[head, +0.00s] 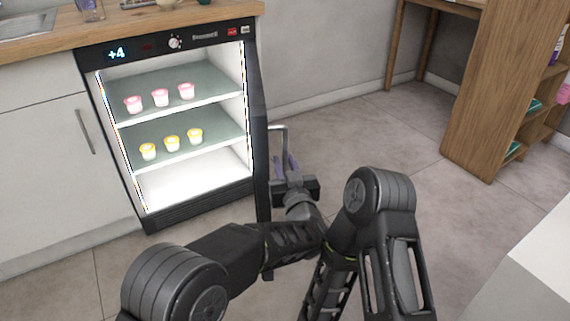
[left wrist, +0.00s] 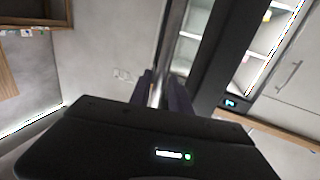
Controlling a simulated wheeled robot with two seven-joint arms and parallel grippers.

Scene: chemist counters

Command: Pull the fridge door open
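The fridge (head: 165,214) is a black-framed, lit unit under the counter. Its door (head: 262,150) is swung far open and shows almost edge-on, at the right side of the fridge. A silver bar handle (head: 286,137) sticks out on the door's right side. My left gripper (head: 287,166) is at the lower part of this handle. In the left wrist view, the gripper's fingers (left wrist: 162,92) lie on both sides of the handle bar (left wrist: 172,38) and look closed on it. The finger contact is partly hidden by the gripper body. My right gripper is not in view.
Pink-lidded cups (head: 160,97) and yellow-lidded cups (head: 172,143) stand on the fridge shelves. A white cabinet (head: 45,165) is left of the fridge. A wooden shelf unit (head: 478,100) stands at the right. The floor (head: 360,130) between is clear. A white surface (head: 535,265) is at the lower right.

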